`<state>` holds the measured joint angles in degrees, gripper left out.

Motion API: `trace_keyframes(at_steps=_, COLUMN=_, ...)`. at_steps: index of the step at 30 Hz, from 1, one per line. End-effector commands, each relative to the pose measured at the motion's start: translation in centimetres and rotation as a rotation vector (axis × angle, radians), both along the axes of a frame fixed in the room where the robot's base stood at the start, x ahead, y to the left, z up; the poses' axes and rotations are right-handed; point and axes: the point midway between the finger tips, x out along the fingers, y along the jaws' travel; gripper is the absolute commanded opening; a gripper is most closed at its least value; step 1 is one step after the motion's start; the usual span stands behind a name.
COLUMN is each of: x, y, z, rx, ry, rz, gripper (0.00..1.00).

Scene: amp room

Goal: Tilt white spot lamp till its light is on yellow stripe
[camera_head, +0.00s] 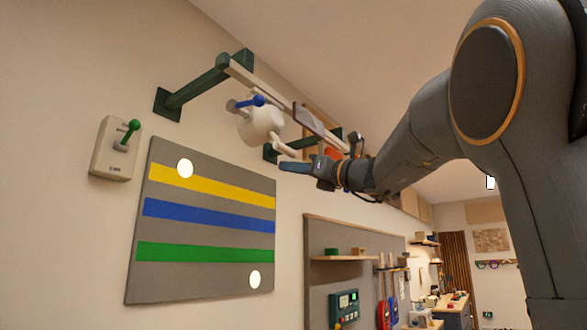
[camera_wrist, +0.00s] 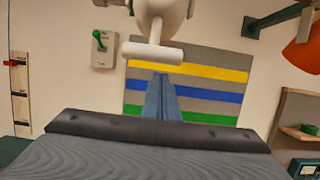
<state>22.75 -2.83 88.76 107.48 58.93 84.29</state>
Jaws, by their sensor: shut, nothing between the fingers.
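The white spot lamp (camera_head: 262,124) hangs from a rail, with a blue knob (camera_head: 250,101) at its side and a white T-shaped handle (camera_head: 287,150) below. The wrist view shows the lamp (camera_wrist: 162,12) and handle (camera_wrist: 152,52) close ahead. My gripper (camera_head: 284,167) is shut and empty, its fingertips (camera_wrist: 159,80) just under the handle; I cannot tell if they touch. The grey panel (camera_head: 205,222) has a yellow stripe (camera_head: 225,189) on top. One round light spot (camera_head: 185,168) straddles the yellow stripe's upper edge; another (camera_head: 255,279) lies below the green stripe.
The rail (camera_head: 265,86) rests on green wall brackets (camera_head: 190,90). An orange lamp (camera_wrist: 303,48) hangs to the right of the white one. A switch plate (camera_head: 106,160) with a green lever is left of the panel. Shelves (camera_head: 345,258) stand further right.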

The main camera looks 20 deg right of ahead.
Motion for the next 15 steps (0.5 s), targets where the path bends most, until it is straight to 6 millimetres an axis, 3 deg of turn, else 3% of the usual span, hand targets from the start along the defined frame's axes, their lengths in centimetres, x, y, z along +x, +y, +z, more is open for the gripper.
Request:
trace_keyframes(at_steps=6, x=-0.77, y=-0.59, z=1.28, rx=0.001, ry=0.002, rz=0.001, gripper=0.00)
trace_keyframes(at_steps=15, x=-0.85, y=-0.65, z=1.32, rx=0.001, ry=0.002, rz=0.002, gripper=0.00)
